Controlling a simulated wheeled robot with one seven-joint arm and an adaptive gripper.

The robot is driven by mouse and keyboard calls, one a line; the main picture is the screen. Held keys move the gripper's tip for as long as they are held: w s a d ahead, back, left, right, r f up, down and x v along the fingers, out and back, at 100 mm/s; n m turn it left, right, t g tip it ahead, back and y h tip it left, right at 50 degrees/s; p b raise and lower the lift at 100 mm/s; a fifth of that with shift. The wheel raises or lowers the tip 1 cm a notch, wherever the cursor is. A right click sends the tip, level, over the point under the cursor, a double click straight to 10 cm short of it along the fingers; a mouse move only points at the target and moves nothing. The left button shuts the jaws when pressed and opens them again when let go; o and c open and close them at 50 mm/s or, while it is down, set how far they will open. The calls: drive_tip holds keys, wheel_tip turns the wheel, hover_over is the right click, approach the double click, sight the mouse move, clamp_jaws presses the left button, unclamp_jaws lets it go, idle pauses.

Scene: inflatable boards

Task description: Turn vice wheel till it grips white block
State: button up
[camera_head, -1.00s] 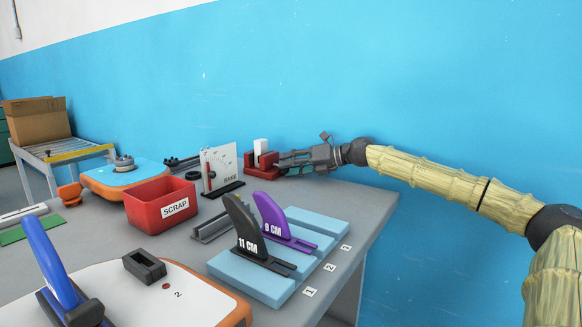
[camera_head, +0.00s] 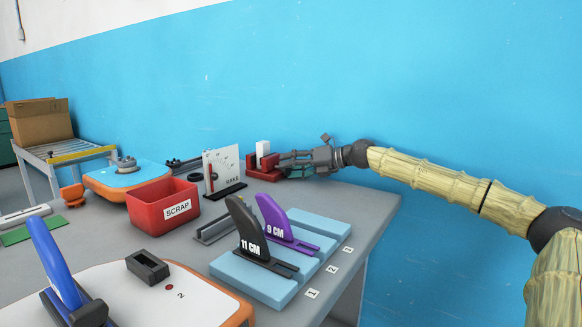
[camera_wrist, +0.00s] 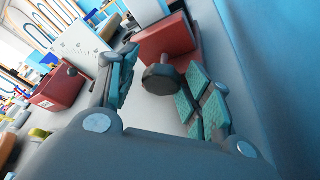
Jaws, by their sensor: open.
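The red vice (camera_head: 251,166) stands near the back edge of the grey bench with the white block (camera_head: 263,151) upright between its jaws. Whether the jaws touch the block cannot be told. In the wrist view, the red vice body (camera_wrist: 168,48) and part of the white block (camera_wrist: 147,10) show at the top. The dark round vice wheel (camera_wrist: 163,77) sticks out toward me. My gripper (camera_head: 284,165) is at the right side of the vice. In the wrist view my gripper (camera_wrist: 160,90) is open, with its teal-padded fingers on either side of the wheel and gaps visible.
A white RAKE gauge board (camera_head: 222,170) stands left of the vice. The red SCRAP bin (camera_head: 163,203) is further left. A black 11 CM fin (camera_head: 245,228) and a purple 9 CM fin (camera_head: 273,220) stand on light blue blocks in front. The blue wall (camera_head: 450,90) is close behind.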

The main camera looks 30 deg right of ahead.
drive_tip(key=shift+s+a+f, duration=0.15)
drive_tip(key=shift+f, duration=0.65)
drive_tip(key=v, duration=0.7)
drive_tip(key=shift+w+d+r, duration=0.25)
drive_tip(key=shift+d+r, duration=0.05)
drive_tip(key=shift+r, duration=0.05)
drive_tip(key=shift+s+d+r, duration=0.3)
drive_tip(key=shift+s+r, duration=0.1)
drive_tip(key=shift+s, duration=0.05)
drive_tip(key=shift+r, duration=0.1)
drive_tip(key=shift+a+r, duration=0.1)
drive_tip(key=shift+a, duration=0.15)
